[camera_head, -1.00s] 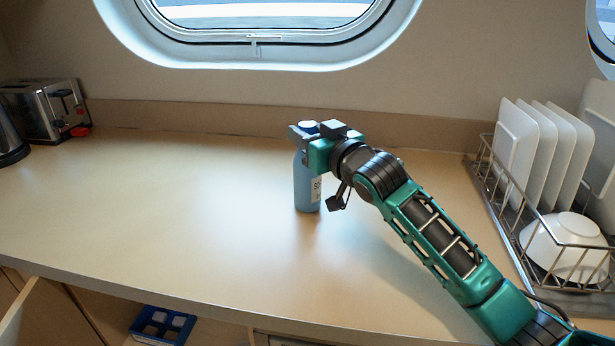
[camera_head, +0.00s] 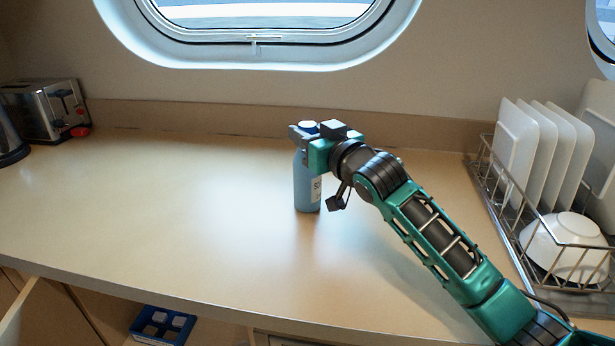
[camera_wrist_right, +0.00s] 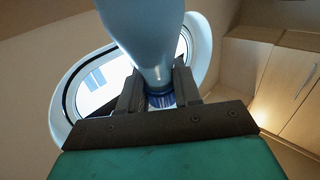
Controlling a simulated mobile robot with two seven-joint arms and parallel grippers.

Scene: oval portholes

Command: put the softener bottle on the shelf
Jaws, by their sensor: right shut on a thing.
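The softener bottle (camera_head: 306,188) is light blue with a white label and stands upright on the counter (camera_head: 180,210) in the head view. My right gripper (camera_head: 309,137) is shut on its upper part, just below the cap. In the right wrist view the bottle (camera_wrist_right: 143,40) runs between the two fingers (camera_wrist_right: 158,95), with its blue cap partly showing beyond them. My left gripper is not in view. No shelf can be made out for certain; an open cupboard front shows below the counter's edge.
A wire dish rack (camera_head: 510,215) with white plates (camera_head: 518,150) and a bowl (camera_head: 562,245) stands at the right. A toaster (camera_head: 42,110) stands at the back left. A blue divided crate (camera_head: 162,326) sits below the counter.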

